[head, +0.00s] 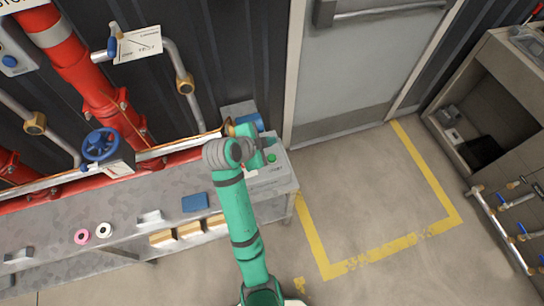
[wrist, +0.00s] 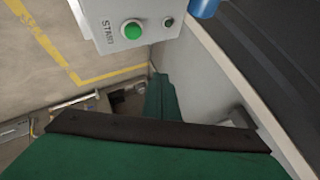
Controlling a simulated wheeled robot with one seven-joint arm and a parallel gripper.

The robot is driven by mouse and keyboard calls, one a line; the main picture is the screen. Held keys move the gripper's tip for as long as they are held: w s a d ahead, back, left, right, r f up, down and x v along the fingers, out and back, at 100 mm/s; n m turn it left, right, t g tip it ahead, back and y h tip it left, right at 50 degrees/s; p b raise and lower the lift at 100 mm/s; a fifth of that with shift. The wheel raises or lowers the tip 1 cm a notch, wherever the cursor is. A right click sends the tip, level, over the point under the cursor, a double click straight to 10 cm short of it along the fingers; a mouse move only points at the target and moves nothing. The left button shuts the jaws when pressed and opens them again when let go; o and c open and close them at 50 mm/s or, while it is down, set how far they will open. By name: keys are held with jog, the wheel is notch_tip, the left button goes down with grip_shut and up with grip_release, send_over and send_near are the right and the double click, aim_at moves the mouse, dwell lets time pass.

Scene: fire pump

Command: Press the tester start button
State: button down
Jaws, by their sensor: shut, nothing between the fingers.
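The tester is a pale grey box (head: 268,180) at the right end of the grey bench in the head view. In the wrist view the grey box (wrist: 105,12) is at the top, with the green button (wrist: 132,29) beside lettering that seems to read START. A smaller dark button or lamp (wrist: 168,22) is right of it. My gripper (wrist: 160,80) is shut and empty, its fingers below the green button in the wrist picture. No contact with the button is visible.
Red pipes (head: 105,95) and a blue handwheel (head: 100,145) are to the left. The bench (head: 60,215) holds small items. Yellow-marked floor (head: 365,190) lies clear to the right.

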aim_at(270, 160)
jog(key=shift+a+f, duration=0.1)
jog(key=shift+f, duration=3.85)
jog(key=shift+s+f, duration=0.1)
jog(key=shift+f, duration=0.05)
jog(key=shift+f, duration=0.25)
